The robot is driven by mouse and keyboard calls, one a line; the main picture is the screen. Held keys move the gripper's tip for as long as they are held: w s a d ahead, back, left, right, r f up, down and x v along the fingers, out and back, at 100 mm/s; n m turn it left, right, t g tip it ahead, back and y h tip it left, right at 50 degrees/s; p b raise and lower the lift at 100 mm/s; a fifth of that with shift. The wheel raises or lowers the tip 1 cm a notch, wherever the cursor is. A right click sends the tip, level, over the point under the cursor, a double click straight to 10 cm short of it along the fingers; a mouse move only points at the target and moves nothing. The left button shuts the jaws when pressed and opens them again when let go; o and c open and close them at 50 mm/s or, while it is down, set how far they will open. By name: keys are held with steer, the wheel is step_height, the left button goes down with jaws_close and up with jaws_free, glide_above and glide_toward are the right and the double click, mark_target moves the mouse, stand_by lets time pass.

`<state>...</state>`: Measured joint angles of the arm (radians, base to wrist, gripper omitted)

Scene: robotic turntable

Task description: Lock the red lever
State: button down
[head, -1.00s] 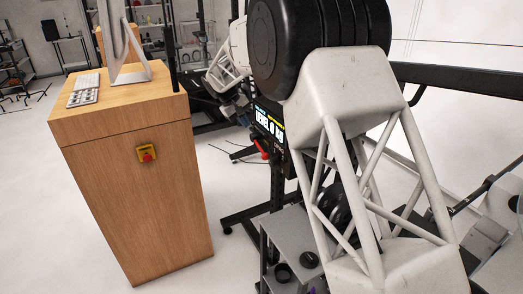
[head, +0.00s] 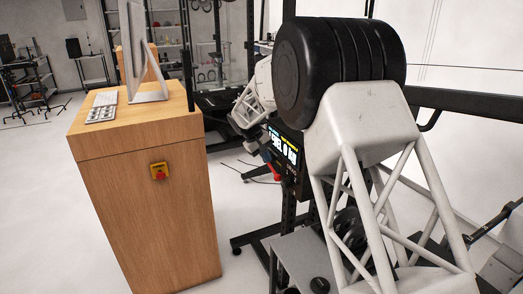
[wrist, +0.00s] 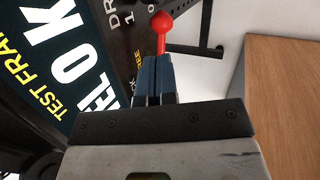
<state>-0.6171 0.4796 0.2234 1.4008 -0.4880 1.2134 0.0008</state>
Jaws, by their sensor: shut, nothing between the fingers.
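The red lever, with a round red knob (wrist: 162,20) and a short red stem, stands on the dark panel's edge in the wrist view. In the head view the small red lever (head: 277,178) is below the lit screen. My gripper (wrist: 161,60) has its two dark blue fingers pressed together, with nothing between them. The fingertips are close to the lever's stem and overlap its lower part in the wrist view; I cannot tell whether they touch it. In the head view my gripper (head: 264,155) is just above and left of the lever, small and partly lost against the dark panel.
The lit screen (head: 285,147) is on the dark panel beside the lever. White floor lies between the desk and the dark stand.

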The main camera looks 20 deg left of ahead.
mark_target(277, 175)
steer(key=shift+x, duration=3.55)
steer(key=shift+f, duration=0.1)
